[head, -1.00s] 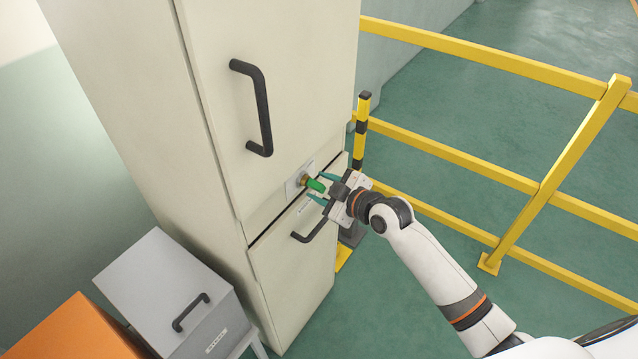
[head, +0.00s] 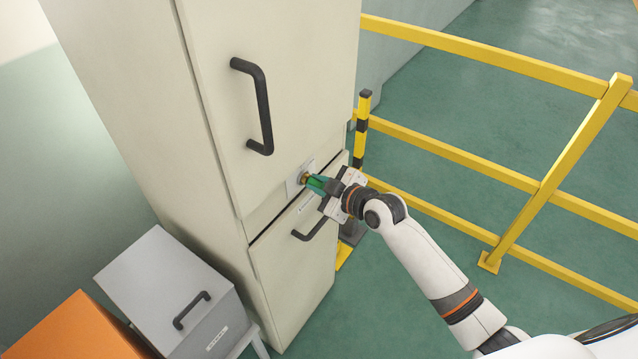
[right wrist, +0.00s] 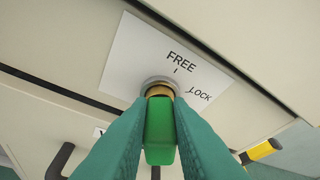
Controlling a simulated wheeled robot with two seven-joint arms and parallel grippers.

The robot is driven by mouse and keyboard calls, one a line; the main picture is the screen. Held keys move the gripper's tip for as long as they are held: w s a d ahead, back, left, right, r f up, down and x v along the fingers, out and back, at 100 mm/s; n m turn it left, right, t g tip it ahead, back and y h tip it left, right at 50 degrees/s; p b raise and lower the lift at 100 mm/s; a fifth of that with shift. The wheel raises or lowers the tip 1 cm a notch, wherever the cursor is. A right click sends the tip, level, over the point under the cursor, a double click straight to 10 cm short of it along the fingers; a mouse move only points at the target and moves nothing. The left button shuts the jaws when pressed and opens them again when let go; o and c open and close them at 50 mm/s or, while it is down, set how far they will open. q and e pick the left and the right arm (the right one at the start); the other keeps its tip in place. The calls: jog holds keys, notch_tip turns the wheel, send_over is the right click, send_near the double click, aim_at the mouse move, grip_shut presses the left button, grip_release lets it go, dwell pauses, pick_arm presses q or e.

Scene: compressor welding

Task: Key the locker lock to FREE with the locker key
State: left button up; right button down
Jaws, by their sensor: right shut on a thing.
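The locker key has a green head (right wrist: 159,135) and sits at the brass-coloured lock (right wrist: 159,90) on the locker's front. A white plate (right wrist: 133,60) around the lock reads FREE above it and LOCK to its right, each with a tick mark. My right gripper (head: 322,186) is shut on the green key head, one teal finger on each side, straight in front of the lock. Which mark the lock points to I cannot tell. My left gripper is not in view.
The tall beige locker (head: 130,110) has a black upper handle (head: 262,108) and a lower handle (head: 311,228) just below my gripper. A grey box (head: 160,270) and an orange box (head: 70,330) stand at lower left. Yellow railing (head: 450,155) stands to the right over open green floor.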

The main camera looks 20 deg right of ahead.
jog(key=shift+s+a+f+n+t+b, duration=0.15)
jog(key=shift+f+n+t+b, duration=0.15)
jog(key=shift+n, duration=0.5)
jog(key=shift+a+f+n+t+h+b, duration=0.15)
jog(key=shift+n+t+h+b, duration=0.45)
jog(key=shift+n, duration=0.6)
